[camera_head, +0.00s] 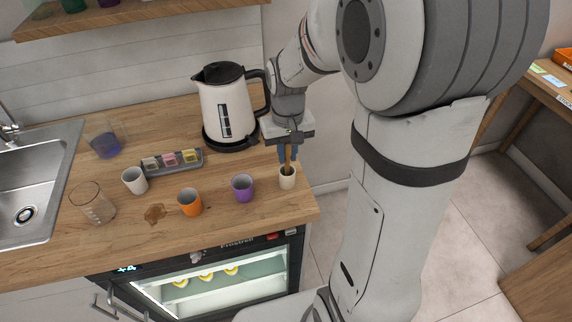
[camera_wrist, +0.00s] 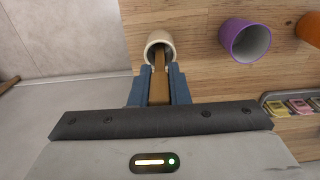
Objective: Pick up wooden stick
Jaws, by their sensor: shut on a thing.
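The wooden stick (camera_head: 288,161) stands nearly upright with its lower end inside a small cream cup (camera_head: 287,180) near the counter's right edge. My gripper (camera_head: 288,154) is above that cup, pointing down, with its blue fingers shut on the upper part of the stick. In the wrist view the stick (camera_wrist: 159,88) lies between the two fingers (camera_wrist: 159,88) and its far end reaches into the cream cup (camera_wrist: 152,38). The stick's tip inside the cup is hard to make out.
A purple cup (camera_head: 243,187), an orange cup (camera_head: 190,201) and a white cup (camera_head: 135,180) stand to the left. A kettle (camera_head: 225,107) stands behind. A small rack (camera_head: 172,160) holds coloured pieces. A sink (camera_head: 40,180) is at far left. A brown spill (camera_head: 154,214) marks the counter.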

